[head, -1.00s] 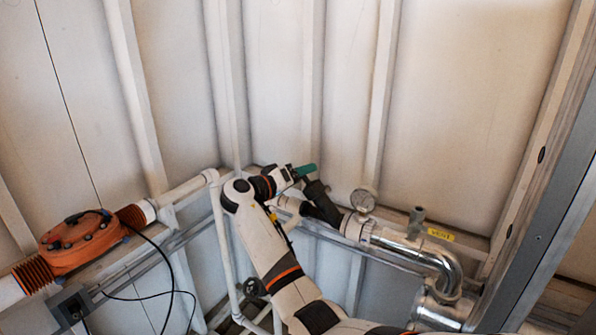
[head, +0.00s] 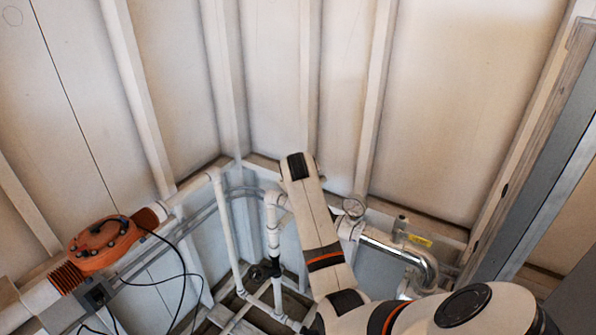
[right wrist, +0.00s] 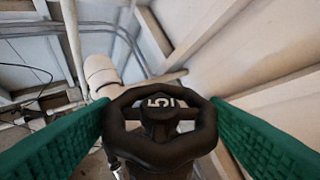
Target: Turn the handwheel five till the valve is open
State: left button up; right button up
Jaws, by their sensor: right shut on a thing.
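The black handwheel (right wrist: 161,149) fills the middle of the right wrist view, with a pale 5 on its hub, upside down in the picture. The green fingers of my right gripper (right wrist: 160,112) stand on either side and press on its rim, so it is shut on the wheel. In the head view my right arm covers both this gripper and the handwheel. My left gripper is in neither view. How far the valve is open cannot be told.
White pipes (head: 224,230) run along the wall corner. An orange housing (head: 103,246) with a black cable sits at the left.

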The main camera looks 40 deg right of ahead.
jog(key=n+y, duration=0.1)
jog(key=y, duration=0.2)
jog(key=d+n+y, duration=0.1)
jog(key=n+y, duration=0.1)
jog(key=y, duration=0.1)
jog(key=shift+r+y, duration=0.15)
jog(key=shift+y, duration=0.15)
jog(key=shift+d+n+g+y, duration=0.1)
jog(key=shift+n+g+y, duration=0.45)
jog(key=shift+y, duration=0.35)
jog(key=shift+n+y+b, duration=0.25)
jog(key=shift+y+b, duration=0.15)
jog(key=shift+b, duration=0.05)
jog(key=shift+w+d+f+n+g+y+b, duration=0.1)
jog(key=shift+f+n+g+y+b, duration=0.15)
jog(key=shift+n+g+y+b, duration=0.65)
jog(key=y+b, duration=0.2)
jog(key=b, duration=0.3)
jog(key=shift+n+g+b, duration=0.25)
jog(key=shift+n+b, duration=0.05)
jog(key=shift+n, duration=0.1)
jog(key=shift+y, duration=0.3)
jog(key=o, duration=0.9)
jog(key=shift+w+r, duration=0.1)
